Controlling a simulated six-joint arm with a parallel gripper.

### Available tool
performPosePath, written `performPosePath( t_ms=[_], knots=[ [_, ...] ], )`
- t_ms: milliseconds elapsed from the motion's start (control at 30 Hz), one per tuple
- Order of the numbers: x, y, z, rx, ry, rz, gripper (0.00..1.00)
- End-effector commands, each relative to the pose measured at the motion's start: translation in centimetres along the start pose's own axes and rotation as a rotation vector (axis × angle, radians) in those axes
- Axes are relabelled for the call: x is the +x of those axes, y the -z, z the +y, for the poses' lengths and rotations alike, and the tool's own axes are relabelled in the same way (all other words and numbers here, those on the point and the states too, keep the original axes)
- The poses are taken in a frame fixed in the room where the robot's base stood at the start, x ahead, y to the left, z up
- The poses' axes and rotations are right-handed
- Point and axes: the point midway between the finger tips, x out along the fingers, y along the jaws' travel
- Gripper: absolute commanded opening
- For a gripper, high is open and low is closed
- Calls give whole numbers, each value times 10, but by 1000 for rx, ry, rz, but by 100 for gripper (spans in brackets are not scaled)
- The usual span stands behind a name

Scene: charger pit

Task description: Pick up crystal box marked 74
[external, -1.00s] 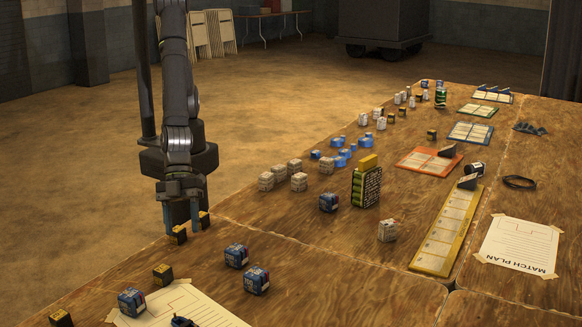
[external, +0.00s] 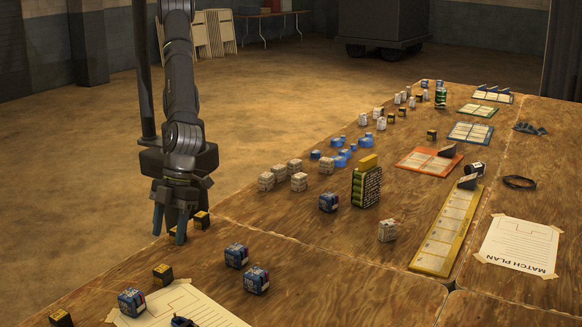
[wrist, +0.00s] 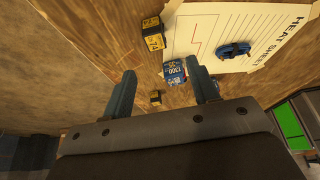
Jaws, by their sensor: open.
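My gripper (external: 169,224) is open at the table's near left edge, its two fingers pointing down. Another black-and-yellow box (external: 162,274) and one at the lower left (external: 61,318) stand nearer the camera. In the wrist view, the open fingers (wrist: 163,88) frame a small dark-yellow box (wrist: 155,97) and a blue-and-white box (wrist: 172,73).
Blue-and-white boxes (external: 236,255) stand to the right of my gripper. A taped paper sheet (external: 190,308) lies in front, with a blue item (wrist: 233,50) on it. Tan boxes (external: 298,182) and a taller green-and-black block (external: 366,187) stand farther back.

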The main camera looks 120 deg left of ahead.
Motion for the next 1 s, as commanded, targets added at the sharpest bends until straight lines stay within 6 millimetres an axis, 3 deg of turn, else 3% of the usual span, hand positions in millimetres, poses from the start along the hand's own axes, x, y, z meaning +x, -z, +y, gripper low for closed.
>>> performPosePath(
  t_ms=[200, 467, 800, 1000],
  knots=[
    [38, -1, 0, -1, -1, -2, 55],
    [55, -2, 2, -1, -1, -2, 55],
    [98, -6, 6, -1, 0, -2, 55],
    [103, -5, 6, -1, 2, -1, 55]
  ],
)
